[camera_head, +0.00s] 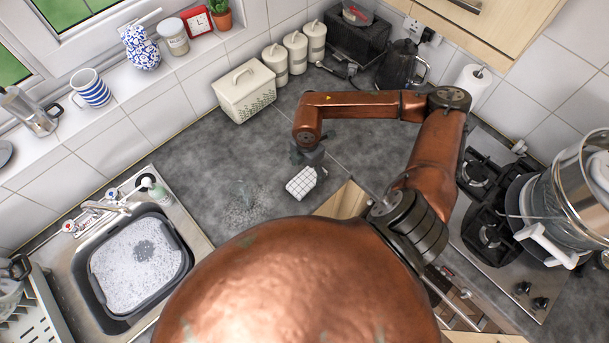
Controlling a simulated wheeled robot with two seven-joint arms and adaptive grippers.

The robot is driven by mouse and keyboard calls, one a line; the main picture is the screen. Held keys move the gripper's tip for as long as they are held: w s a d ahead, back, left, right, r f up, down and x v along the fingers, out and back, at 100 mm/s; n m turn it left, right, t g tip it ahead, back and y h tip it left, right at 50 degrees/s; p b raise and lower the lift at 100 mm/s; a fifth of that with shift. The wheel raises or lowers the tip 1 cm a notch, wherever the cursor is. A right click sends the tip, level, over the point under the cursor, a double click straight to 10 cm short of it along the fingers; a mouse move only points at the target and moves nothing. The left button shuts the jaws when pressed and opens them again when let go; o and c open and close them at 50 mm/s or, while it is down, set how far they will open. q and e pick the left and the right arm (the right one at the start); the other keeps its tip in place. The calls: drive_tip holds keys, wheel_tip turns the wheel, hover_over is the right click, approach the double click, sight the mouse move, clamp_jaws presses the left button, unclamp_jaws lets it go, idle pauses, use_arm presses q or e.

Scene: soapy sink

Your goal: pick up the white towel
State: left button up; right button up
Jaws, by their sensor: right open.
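The white towel (301,184) is a small white cloth with a dark grid pattern. It lies on the dark grey worktop (195,160) near the front edge. My right gripper (312,162) is at the far edge of the towel, pointing down, with its fingers small and dark in the picture. It is open. I cannot tell whether the fingers touch the cloth. My left gripper is not in view.
The soapy sink basin (183,262) is at the left. A cream bread bin (243,92) and several canisters (296,50) line the wall. The gas hob (487,190) with a large pot (585,190) is at the right.

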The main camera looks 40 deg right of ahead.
sight(306, 178)
drive_tip(key=f, duration=0.1)
drive_tip(key=f+p, duration=0.1)
drive_tip(key=f, duration=0.1)
drive_tip(key=shift+w+a, duration=0.1)
drive_tip(key=shift+w, duration=0.1)
wheel_tip(306, 178, down, 2)
drive_tip(key=shift+w+f+p, duration=0.1)
drive_tip(key=shift+p, duration=0.25)
drive_tip(key=shift+f, duration=0.35)
drive_tip(key=c, duration=1.3)
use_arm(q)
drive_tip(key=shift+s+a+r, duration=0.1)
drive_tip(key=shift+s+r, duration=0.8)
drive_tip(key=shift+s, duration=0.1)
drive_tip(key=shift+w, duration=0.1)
use_arm(e)
drive_tip(key=shift+r, duration=0.1)
